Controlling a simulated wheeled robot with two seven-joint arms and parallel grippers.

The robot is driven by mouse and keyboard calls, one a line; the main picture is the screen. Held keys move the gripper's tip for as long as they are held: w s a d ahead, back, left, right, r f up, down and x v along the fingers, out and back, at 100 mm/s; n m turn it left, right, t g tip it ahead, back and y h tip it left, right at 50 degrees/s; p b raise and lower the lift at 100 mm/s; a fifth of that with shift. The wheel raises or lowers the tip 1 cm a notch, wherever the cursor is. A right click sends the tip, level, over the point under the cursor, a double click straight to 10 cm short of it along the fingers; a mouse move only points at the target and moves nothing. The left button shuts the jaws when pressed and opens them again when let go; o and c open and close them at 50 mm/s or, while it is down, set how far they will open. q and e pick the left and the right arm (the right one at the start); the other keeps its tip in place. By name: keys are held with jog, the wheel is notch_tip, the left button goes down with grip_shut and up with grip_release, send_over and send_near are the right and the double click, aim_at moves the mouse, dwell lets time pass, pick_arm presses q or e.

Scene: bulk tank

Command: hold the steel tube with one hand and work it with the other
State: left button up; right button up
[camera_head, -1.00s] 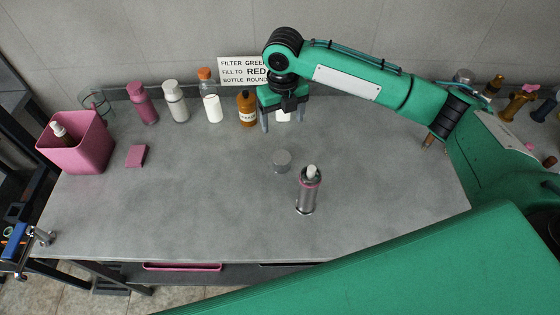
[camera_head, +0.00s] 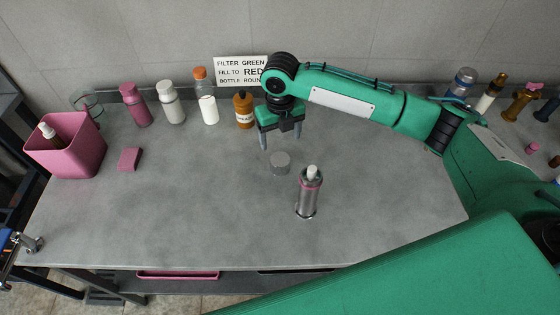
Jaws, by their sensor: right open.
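The steel tube (camera_head: 307,198) stands upright on the grey table, with a pink band and a white filter piece showing at its top.
A pink bin (camera_head: 78,150) holding a bottle stands at the left, with a pink block (camera_head: 129,159) beside it. Several bottles line the back, including an amber one (camera_head: 244,110), before a sign (camera_head: 241,70). More bottles stand at the right. The table's front left is clear.

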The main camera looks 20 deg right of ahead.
aim_at(279, 158)
notch_tip(279, 158, down, 6)
jog(key=shift+r, duration=0.15)
pick_arm(q)
jog(key=shift+s+a+r, duration=0.1)
jog(key=shift+s, duration=0.7)
jog(key=shift+w, duration=0.1)
pick_arm(e)
jog(key=shift+f+p, duration=0.2)
jog(key=shift+p, duration=0.1)
notch_tip(279, 158, down, 4)
jog(key=shift+a+r+p, duration=0.15)
jog(key=shift+r+p, duration=0.05)
jog(key=shift+p, duration=0.35)
jog(key=shift+w+f, duration=0.1)
jog(key=shift+f, duration=0.55)
pick_arm(q)
jog(key=shift+r, duration=0.65)
pick_arm(e)
jog(key=shift+c, duration=0.5)
